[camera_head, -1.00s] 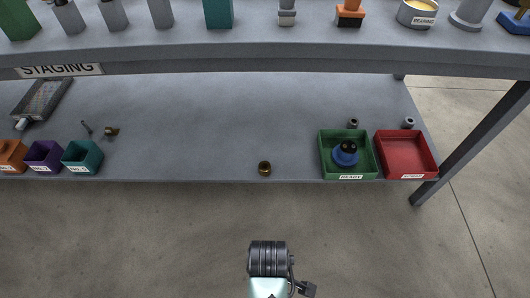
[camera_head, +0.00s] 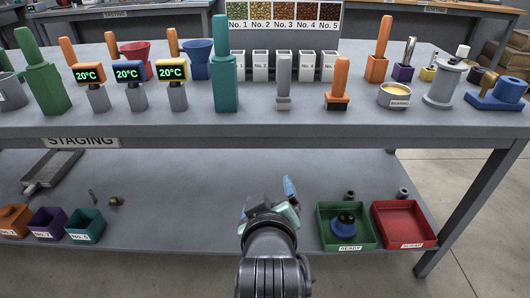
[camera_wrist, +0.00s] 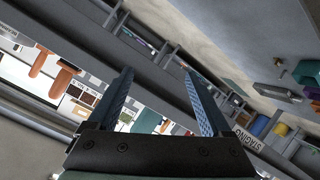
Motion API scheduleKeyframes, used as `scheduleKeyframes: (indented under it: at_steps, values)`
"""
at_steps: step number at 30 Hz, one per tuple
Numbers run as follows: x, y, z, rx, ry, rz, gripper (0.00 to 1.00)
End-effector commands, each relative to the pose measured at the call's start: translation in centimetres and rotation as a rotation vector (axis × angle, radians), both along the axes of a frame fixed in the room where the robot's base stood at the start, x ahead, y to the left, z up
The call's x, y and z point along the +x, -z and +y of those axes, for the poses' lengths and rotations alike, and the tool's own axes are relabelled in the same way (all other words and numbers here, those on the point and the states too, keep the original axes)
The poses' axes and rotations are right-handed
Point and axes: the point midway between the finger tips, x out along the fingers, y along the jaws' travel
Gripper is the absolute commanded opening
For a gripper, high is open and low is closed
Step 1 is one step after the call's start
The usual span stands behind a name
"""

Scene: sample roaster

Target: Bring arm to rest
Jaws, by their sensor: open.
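My gripper (camera_head: 270,194) is in front of the bench, near the front edge of the lower shelf in the head view. In the wrist view, my gripper (camera_wrist: 158,100) shows two blue fingers spread wide apart with nothing between them. The wrist view is strongly tilted and looks along the bench. My wrist and forearm rise from the bottom of the head view and hide part of the lower shelf.
The upper shelf (camera_head: 330,124) carries several tools and displays. On the lower shelf (camera_head: 170,180), a green tray (camera_head: 365,240) holds a blue object (camera_head: 345,226), beside a red tray (camera_head: 400,222). Small coloured bins, including a purple one (camera_head: 47,228), stand at left.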

Motion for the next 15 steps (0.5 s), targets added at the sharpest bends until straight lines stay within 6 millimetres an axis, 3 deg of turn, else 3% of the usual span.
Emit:
scheduleKeyframes:
  at_steps: [1, 5, 8, 11, 15]
  values:
    - [0.5, -4.2, 0.1, 0.038, 0.013, -0.108, 0.83]
    - [0.3, -14.3, 0.2, 0.155, 0.031, -0.377, 0.83]
    - [-1.3, -21.8, 0.4, 0.252, 0.024, -0.582, 0.83]
    - [-4.2, -29.0, 0.5, 0.352, -0.004, -0.786, 0.83]
    - [-10.2, -38.0, 0.6, 0.496, -0.079, -1.070, 0.83]
